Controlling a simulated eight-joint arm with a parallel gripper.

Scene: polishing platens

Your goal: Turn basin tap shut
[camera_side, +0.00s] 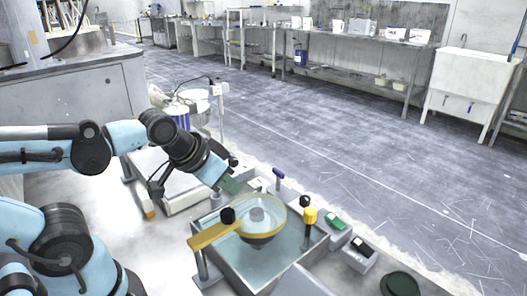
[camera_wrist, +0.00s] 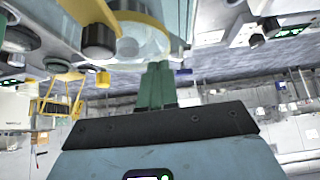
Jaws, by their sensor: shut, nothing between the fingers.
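The basin (camera_side: 283,262) is a grey box with a round, yellow-rimmed platen (camera_side: 262,214) over it. A small blue-handled post, which looks like the tap (camera_side: 278,173), stands upright at the basin's far side. A blue piece that may be its handle (camera_wrist: 183,72) shows beside my fingers in the wrist view. My gripper (camera_side: 232,186) has green fingers, which are together and empty in the wrist view (camera_wrist: 160,68). It hangs above the far left side of the basin, left of the blue handle and apart from it. I cannot tell how far the tap is turned.
A yellow bar (camera_side: 213,235) with a black knob (camera_side: 228,215) crosses the basin's near left. A yellow-and-black knob (camera_side: 309,214) stands at its right. Small grey boxes (camera_side: 357,256) and a dark green round dish (camera_side: 400,285) lie further right. White containers (camera_side: 195,96) stand behind my arm.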

